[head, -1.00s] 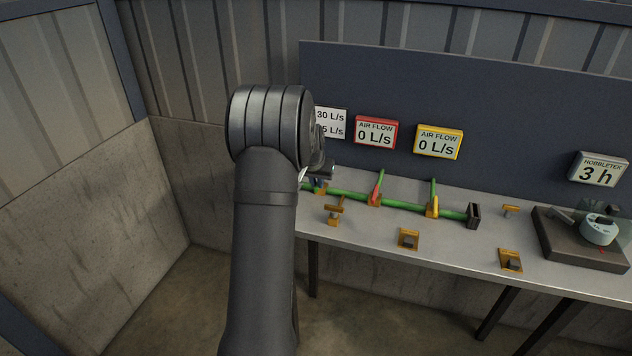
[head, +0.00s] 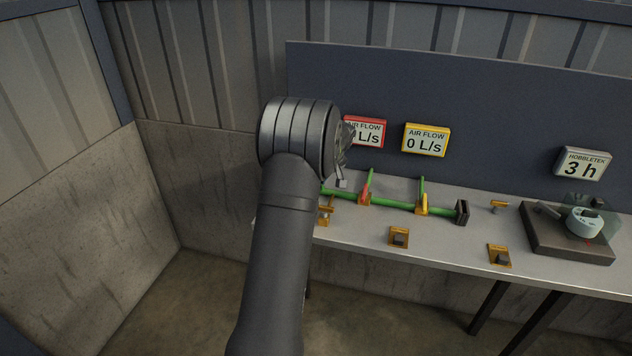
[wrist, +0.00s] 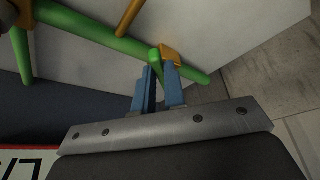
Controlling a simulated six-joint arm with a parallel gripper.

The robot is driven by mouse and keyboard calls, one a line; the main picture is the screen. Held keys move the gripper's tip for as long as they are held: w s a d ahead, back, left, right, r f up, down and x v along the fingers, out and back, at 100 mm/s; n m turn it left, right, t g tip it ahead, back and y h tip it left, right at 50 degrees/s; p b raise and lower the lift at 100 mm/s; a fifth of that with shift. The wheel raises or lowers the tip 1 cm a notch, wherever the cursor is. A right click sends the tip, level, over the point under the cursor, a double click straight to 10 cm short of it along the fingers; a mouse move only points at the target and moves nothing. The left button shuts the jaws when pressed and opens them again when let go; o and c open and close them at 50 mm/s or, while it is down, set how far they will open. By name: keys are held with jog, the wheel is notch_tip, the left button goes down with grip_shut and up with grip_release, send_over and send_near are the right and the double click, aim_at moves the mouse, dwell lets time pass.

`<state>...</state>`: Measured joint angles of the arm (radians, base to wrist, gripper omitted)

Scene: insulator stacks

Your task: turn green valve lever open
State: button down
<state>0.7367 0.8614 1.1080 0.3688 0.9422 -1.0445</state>
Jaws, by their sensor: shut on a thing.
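The green valve lever (wrist: 154,58) rises from an orange valve body (wrist: 171,54) near the end of a green pipe (wrist: 95,30) in the wrist view. My gripper (wrist: 160,70) has its two blue fingers on either side of the lever and is shut on it. In the head view my arm hides this lever and most of my gripper. The green pipe (head: 392,203) runs right from behind my arm, with a red lever (head: 366,190) and a yellow lever (head: 424,203) on it.
A red-framed display (head: 370,131), partly covered by my arm, and a yellow-framed display (head: 426,140) reading 0 L/s stand behind the pipe. Orange fittings (head: 399,237) sit along the table front. A dark base with a round device (head: 583,224) is at right.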

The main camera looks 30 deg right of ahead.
jog(key=d+n, duration=0.1)
jog(key=n, duration=0.1)
jog(key=n+y, duration=0.1)
jog(key=shift+w+d+n, duration=0.3)
jog(key=shift+d+n, duration=0.1)
jog(key=shift+w+d+n+g+y, duration=0.25)
jog(key=shift+d+n+g+y, duration=0.15)
jog(key=shift+n, duration=0.55)
jog(key=shift+w+d+n+g+y, duration=0.3)
jog(key=shift+n+y, duration=0.1)
jog(key=shift+n, duration=0.55)
jog(key=c, duration=1.5)
grip_release()
jog(key=shift+s+r, duration=0.1)
jog(key=v, duration=1.7)
jog(key=shift+r, duration=0.15)
jog(key=x, duration=1.7)
jog(key=shift+f, duration=0.25)
